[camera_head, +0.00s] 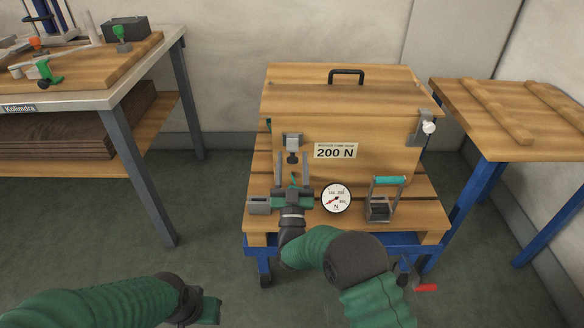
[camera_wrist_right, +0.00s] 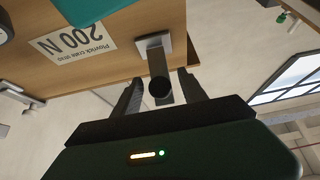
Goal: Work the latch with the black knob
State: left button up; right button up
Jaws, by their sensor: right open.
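The wooden crate (camera_head: 390,165) has a grey latch (camera_head: 292,140) with a black knob (camera_head: 292,158) on the left of its front face. The latch plate (camera_wrist_right: 152,42) and the round knob end (camera_wrist_right: 160,88) also show in the right wrist view. My right gripper (camera_head: 292,166) is open, with one finger on each side of the knob. In the wrist view the knob appears between the fingers (camera_wrist_right: 160,84), with gaps visible on both sides. My left gripper (camera_head: 210,310) is low at the bottom edge, and its jaws cannot be made out.
A second latch with a white knob (camera_head: 428,127) is at the crate's right corner. A dial gauge (camera_head: 336,198) and a metal bracket with a teal grip (camera_head: 384,198) stand in front of the crate. Workbenches stand left (camera_head: 110,98) and right (camera_head: 500,145).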

jog(key=b+v, duration=0.9)
jog(key=v, duration=0.8)
jog(key=shift+w, duration=0.15)
